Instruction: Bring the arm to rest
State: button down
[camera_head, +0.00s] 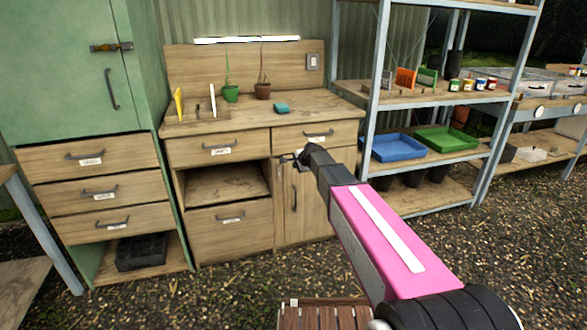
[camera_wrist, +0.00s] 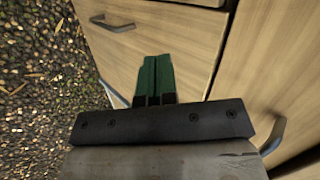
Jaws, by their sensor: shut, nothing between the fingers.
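My arm with its pink link reaches forward across the head view toward the wooden workbench cabinet. My gripper (camera_head: 289,159) is small and dark there, in front of the cabinet below the upper right drawer. In the wrist view my gripper (camera_wrist: 154,62) shows two green fingers pressed together, with nothing between them. Wooden cabinet fronts (camera_wrist: 186,45) lie beyond the fingers, with a metal handle (camera_wrist: 113,24) at upper left and another (camera_wrist: 273,136) at lower right. I cannot tell the exact gap between the fingers and the wood.
The bench top (camera_head: 330,110) holds two potted plants, a teal item (camera_head: 282,108) and a small rack. A green cabinet (camera_head: 60,75) stands left. A metal shelf at right carries a blue tray (camera_head: 398,147) and a green tray (camera_head: 446,139).

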jog(key=s+d+f+n+g+h, duration=0.1)
jog(key=s+d, duration=0.5)
jog(key=s, duration=0.6)
jog(key=s+d+f+n+g+h, duration=0.2)
jog(key=s+d+f+n+g, duration=0.2)
jog(key=s, duration=0.8)
jog(key=s+d+f+n+g+h, duration=0.2)
jog(key=s+d+f+n, duration=0.4)
jog(key=s+d, duration=0.4)
jog(key=s+g, duration=0.1)
jog(key=s, duration=0.1)
jog(key=shift+s+n, duration=0.3)
jog(key=shift+s, duration=0.1)
jog(key=shift+w+f, duration=0.1)
